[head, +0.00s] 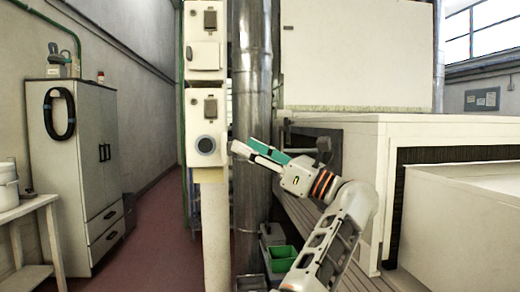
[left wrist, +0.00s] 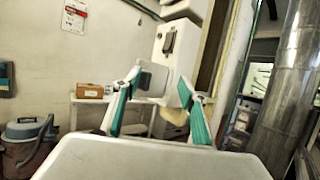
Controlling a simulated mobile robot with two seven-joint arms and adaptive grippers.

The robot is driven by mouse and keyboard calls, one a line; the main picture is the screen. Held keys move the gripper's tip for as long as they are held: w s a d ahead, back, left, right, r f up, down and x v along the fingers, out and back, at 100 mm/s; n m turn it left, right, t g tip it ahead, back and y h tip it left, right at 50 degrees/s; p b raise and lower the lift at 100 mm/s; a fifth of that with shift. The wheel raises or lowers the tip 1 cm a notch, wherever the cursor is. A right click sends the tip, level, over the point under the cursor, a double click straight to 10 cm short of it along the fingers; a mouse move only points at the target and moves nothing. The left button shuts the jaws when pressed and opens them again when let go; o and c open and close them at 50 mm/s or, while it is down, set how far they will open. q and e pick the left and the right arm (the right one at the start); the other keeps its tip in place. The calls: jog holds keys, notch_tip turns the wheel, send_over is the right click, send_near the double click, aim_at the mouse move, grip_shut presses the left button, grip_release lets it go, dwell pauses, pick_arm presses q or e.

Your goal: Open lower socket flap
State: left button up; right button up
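The lower white socket box (head: 207,128) is on a post in the head view, with a dark switch above a round blue-grey socket (head: 206,145). The socket face shows uncovered there. In the left wrist view, a grey rounded panel (left wrist: 152,78), which looks like its flap, stands out from the box (left wrist: 178,65). My left gripper (head: 241,145) is just right of the lower box in the head view. Its green-padded fingers are apart, and in the left wrist view (left wrist: 159,79) the panel shows between and beyond the tips; contact cannot be told. My right gripper is not in view.
An upper socket box (head: 204,55) with its flap shut sits above. A metal duct (head: 250,90) stands just right of the post. A large white machine (head: 430,125) fills the right. A cabinet (head: 80,160) and table (head: 30,210) stand left; the red aisle floor (head: 155,235) is clear.

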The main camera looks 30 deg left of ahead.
pick_arm(q)
jog(key=o, duration=0.3)
jog(key=shift+s+a+r, duration=0.15)
jog(key=shift+a, duration=0.7)
jog(key=shift+d, duration=0.15)
jog(key=shift+w+d+f, duration=0.15)
jog(key=shift+w+f, duration=0.05)
jog(key=shift+c, duration=0.6)
jog(key=shift+d+f, duration=0.1)
jog(key=shift+c, duration=0.8)
jog(key=shift+s+d+r, duration=0.1)
jog(key=shift+d+r, duration=0.1)
jog(key=shift+r, duration=2.45)
jog(key=shift+d+r, duration=0.15)
jog(key=shift+r, duration=2.45)
jog(key=shift+c, duration=0.5)
